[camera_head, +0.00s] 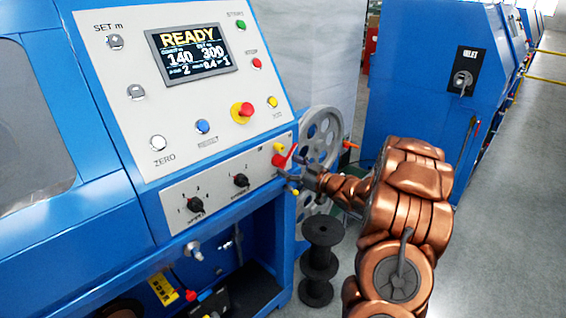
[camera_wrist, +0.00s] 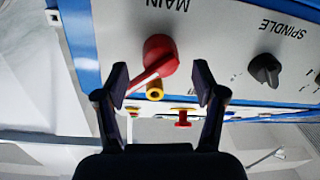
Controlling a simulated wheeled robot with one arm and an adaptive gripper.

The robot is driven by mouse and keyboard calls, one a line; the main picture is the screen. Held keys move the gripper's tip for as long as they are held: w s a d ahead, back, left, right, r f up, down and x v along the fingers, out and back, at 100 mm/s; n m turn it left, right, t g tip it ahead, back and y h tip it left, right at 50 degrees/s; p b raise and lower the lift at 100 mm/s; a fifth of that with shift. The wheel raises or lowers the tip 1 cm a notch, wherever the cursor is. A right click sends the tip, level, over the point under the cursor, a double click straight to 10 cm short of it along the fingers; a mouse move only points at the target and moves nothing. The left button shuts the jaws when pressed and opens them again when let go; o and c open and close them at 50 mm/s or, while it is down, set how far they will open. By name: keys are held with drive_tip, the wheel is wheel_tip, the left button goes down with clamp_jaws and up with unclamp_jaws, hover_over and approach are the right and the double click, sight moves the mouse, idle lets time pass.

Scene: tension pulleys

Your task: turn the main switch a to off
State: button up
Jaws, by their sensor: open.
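The main switch (camera_head: 281,161) is a red rotary handle at the right end of the lower control panel, partly hidden by my gripper in the head view. In the wrist view the red handle (camera_wrist: 158,56) has a round hub beside the upside-down label MAIN, and its lever slants down and left. My gripper (camera_wrist: 162,82) is open, with the lever and a yellow ring between its fingers. The lever's end is close to the left finger; I cannot tell if they touch. In the head view my gripper (camera_head: 297,173) is right at the switch.
The black SPINDLE knob (camera_wrist: 265,69) is right of the switch in the wrist view. In the head view, a red-and-yellow stop button (camera_head: 242,112) sits above, a grey handwheel (camera_head: 321,137) behind, and black spools (camera_head: 321,262) stand below.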

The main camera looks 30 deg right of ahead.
sight(283, 163)
drive_tip(key=shift+x, duration=1.6)
clamp_jaws()
